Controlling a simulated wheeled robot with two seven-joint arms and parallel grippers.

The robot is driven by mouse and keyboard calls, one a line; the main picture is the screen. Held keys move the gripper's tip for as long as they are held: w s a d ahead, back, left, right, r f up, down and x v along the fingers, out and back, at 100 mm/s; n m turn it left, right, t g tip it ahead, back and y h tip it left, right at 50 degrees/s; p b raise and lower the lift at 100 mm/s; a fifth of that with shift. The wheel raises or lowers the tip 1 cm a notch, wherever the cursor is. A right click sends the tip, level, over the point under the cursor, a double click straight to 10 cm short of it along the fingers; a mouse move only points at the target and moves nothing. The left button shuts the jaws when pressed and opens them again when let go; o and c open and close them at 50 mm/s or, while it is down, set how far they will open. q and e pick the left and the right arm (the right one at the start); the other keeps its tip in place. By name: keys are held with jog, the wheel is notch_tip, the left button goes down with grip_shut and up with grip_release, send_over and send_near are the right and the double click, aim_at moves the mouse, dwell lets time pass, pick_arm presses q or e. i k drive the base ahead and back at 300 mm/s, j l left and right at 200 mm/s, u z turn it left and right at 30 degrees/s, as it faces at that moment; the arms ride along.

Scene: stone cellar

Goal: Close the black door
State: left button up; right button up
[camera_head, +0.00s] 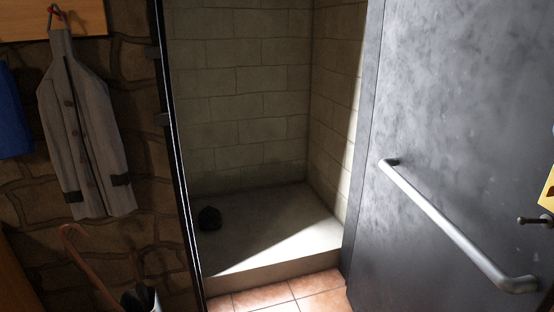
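The black door (440,110) stands open on the right side of the head view, swung away from its frame. A long silver bar handle (440,220) runs slantwise across its face. A small dark lever handle (535,219) shows at the right edge. The black door frame (178,150) stands upright at left of the opening. Neither of my grippers is in view.
Through the opening is a block-walled recess with a raised stone floor (270,230) and a small dark lump (209,218). Terracotta tiles (290,293) lie before it. A grey coat (85,130), a blue cloth (14,110) and a cane (85,260) are at left.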

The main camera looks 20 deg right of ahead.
aim_at(456, 214)
jog(key=k+l, duration=0.1)
jog(key=l, duration=0.4)
jog(key=k+l, duration=0.1)
jog(key=l, duration=0.45)
jog(key=k+l+z, duration=0.1)
jog(key=l, duration=0.4)
jog(key=k+l, duration=0.15)
jog(key=l, duration=1.95)
jog(key=z, duration=0.05)
